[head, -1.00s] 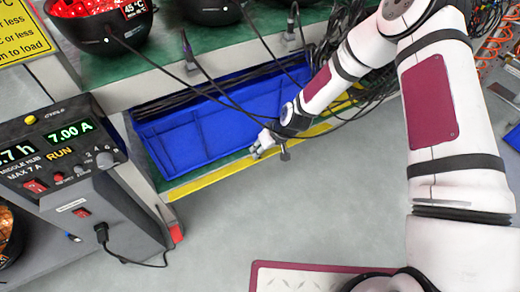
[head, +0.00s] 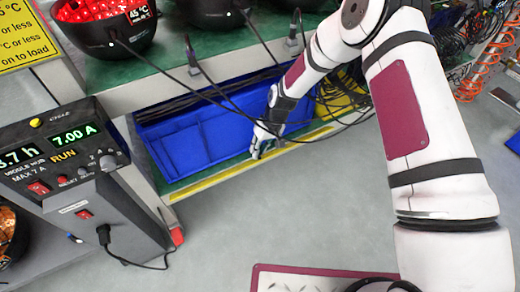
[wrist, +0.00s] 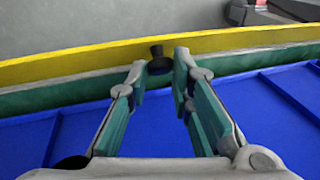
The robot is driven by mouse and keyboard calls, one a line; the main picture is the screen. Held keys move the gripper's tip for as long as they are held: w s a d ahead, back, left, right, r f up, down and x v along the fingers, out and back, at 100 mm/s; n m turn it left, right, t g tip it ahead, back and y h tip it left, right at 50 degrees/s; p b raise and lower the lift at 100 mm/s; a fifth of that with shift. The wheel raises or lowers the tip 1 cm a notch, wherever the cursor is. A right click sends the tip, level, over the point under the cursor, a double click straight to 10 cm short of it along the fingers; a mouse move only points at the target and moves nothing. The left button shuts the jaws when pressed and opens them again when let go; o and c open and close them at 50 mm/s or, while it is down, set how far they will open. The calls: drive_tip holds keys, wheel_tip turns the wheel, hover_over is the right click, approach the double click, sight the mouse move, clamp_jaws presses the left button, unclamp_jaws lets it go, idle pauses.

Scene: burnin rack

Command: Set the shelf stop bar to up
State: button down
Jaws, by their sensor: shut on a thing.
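The shelf stop bar (head: 215,180) is a long yellow bar along the front edge of the lower shelf. In the wrist view the yellow bar (wrist: 70,68) runs across the picture beyond a green shelf strip. My gripper (head: 257,153) is at the front edge of that shelf, right of the blue bin's middle. In the wrist view its fingertips (wrist: 160,66) close around a small dark knob (wrist: 157,51) by the bar. The gripper hides part of the bar. I cannot tell the bar's exact tilt.
A blue bin (head: 190,140) stands on the lower shelf behind the bar. Black cables hang in front of it. A grey control unit (head: 85,180) stands at the left. Dark bowls (head: 105,35) stand on the upper shelf.

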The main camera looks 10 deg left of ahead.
sight(265, 156)
drive_tip(key=c, duration=1.4)
unclamp_jaws()
drive_tip(key=shift+c, duration=0.2)
drive_tip(key=v, duration=0.7)
drive_tip(key=shift+r, duration=0.25)
drive_tip(key=shift+s, duration=0.1)
